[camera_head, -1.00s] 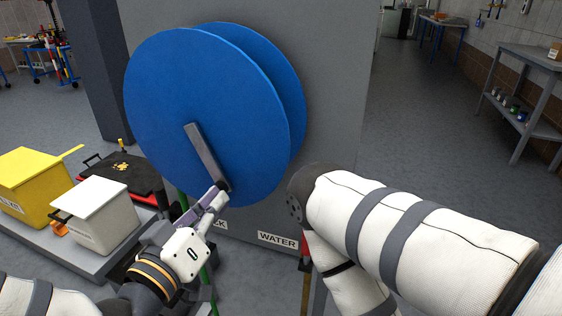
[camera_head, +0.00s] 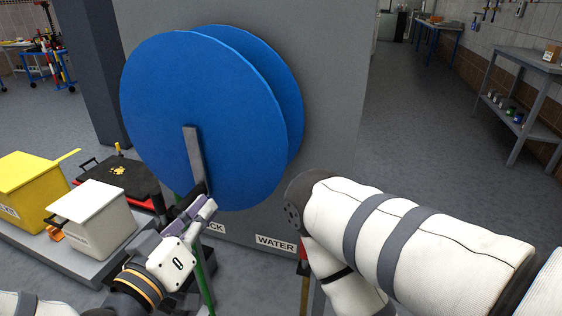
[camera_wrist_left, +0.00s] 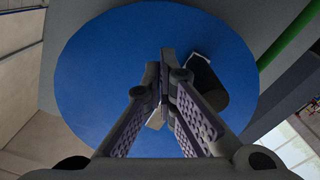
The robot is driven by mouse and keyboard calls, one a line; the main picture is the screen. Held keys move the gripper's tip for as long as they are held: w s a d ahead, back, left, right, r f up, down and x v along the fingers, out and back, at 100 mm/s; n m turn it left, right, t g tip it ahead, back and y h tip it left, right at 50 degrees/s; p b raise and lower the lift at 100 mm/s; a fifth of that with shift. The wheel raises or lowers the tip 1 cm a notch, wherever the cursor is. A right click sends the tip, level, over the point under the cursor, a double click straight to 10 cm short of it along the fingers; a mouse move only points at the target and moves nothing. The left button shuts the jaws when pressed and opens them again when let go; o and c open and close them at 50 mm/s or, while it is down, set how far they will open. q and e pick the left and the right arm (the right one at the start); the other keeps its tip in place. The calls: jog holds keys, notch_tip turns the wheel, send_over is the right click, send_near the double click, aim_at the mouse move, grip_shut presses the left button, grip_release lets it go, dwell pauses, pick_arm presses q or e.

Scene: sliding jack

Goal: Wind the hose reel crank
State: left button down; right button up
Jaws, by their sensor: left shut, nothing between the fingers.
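The hose reel (camera_head: 200,105) is a large blue double disc in front of a grey panel. Its grey crank arm (camera_head: 193,152) hangs from near the disc's middle, almost straight down and tilted slightly right. My left gripper (camera_head: 207,203) is at the crank's lower end, which it partly hides. In the left wrist view the fingertips (camera_wrist_left: 165,65) are shut together with nothing between them. The dark crank handle (camera_wrist_left: 207,82) lies just beside the right-hand finger, outside the jaws; I cannot tell whether they touch. My right arm shows at the right, but its gripper is out of view.
A white bin (camera_head: 95,220) and a yellow bin (camera_head: 30,190) stand on a low grey platform at the left. A green post (camera_head: 205,285) stands below the reel. A "WATER" label (camera_head: 275,243) is on the panel. Open floor lies to the right, beside a grey shelf (camera_head: 520,80).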

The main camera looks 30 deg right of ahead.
pick_arm(q)
jog(key=p+v, duration=0.2)
jog(key=v, duration=0.5)
jog(key=shift+s+a, duration=0.2)
jog(key=shift+a, duration=0.05)
pick_arm(e)
jog(key=shift+w+r+t, duration=0.5)
jog(key=shift+w+r, duration=0.7)
jog(key=shift+r, duration=0.05)
